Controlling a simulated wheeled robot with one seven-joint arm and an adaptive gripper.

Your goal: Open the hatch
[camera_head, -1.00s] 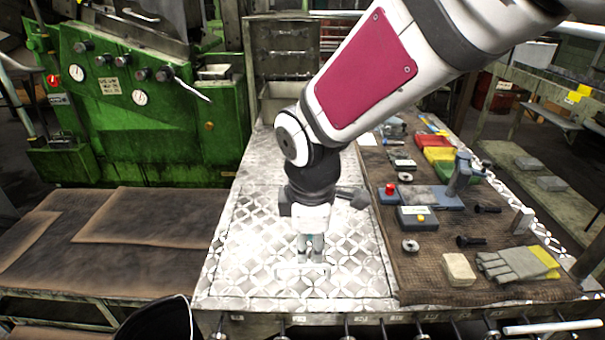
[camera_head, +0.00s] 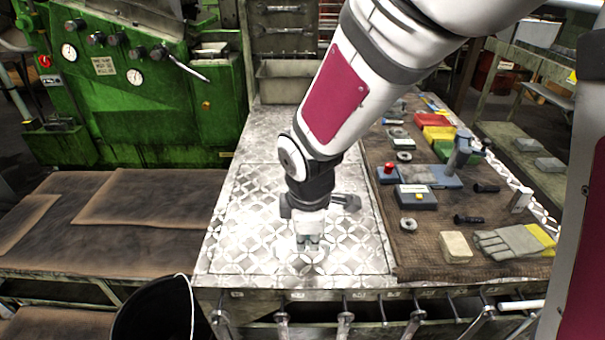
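The likely hatch is the patterned metal panel (camera_head: 255,225) outlined in the worktop. It appears to lie flat, flush with the surrounding plate. My gripper (camera_head: 308,243) points down over the panel's front middle part. Its short fingers are foreshortened and blend with the bright metal, so I cannot tell their gap or whether they touch anything. The handle is not clearly visible; the fingers may cover it. My arm hides part of the panel's back right.
A brown mat (camera_head: 425,250) right of the panel carries tools, gloves (camera_head: 510,241) and a beige block (camera_head: 456,247). A black bucket (camera_head: 155,312) stands at front left. The green machine (camera_head: 140,110) stands at back left. Tools hang along the table's front edge.

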